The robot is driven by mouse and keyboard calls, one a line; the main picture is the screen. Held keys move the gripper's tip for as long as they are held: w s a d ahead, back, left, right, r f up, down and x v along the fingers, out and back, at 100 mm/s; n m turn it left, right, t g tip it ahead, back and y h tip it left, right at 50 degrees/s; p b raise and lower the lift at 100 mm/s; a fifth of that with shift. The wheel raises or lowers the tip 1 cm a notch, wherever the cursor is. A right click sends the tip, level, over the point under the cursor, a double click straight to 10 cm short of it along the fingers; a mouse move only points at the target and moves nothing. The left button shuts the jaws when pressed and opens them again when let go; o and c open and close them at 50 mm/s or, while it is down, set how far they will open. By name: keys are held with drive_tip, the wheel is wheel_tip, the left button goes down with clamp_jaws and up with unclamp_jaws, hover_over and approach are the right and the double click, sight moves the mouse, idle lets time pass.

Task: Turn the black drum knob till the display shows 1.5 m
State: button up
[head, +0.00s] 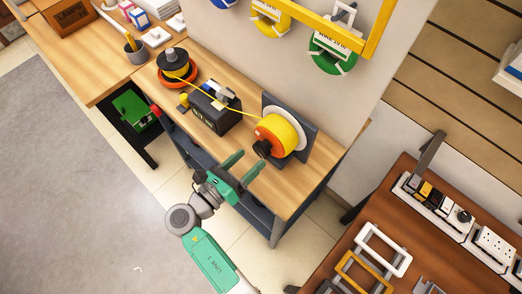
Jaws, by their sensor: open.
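The drum (283,131), wound with yellow cable and with an orange front, stands against a dark upright plate on the wooden bench. The black drum knob (262,149) sticks out of its front, toward my arm. My gripper (243,166) is open, with its green fingers pointing up toward the knob. The knob lies just beyond the fingertips; I cannot tell whether they touch it. A dark box (213,110), perhaps the one with the display, stands left of the drum. No reading can be made out.
Yellow cable runs from a feed spool (176,69) past the box to the drum. A small yellow part (184,101) sits beside the box. A brown table (400,190) with frames and sockets is at right. Coils hang on the wall panel above. The floor at left is clear.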

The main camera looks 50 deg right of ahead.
sight(258, 151)
drive_tip(key=d, duration=0.4)
drive_tip(key=shift+s+d, duration=0.1)
drive_tip(key=c, duration=1)
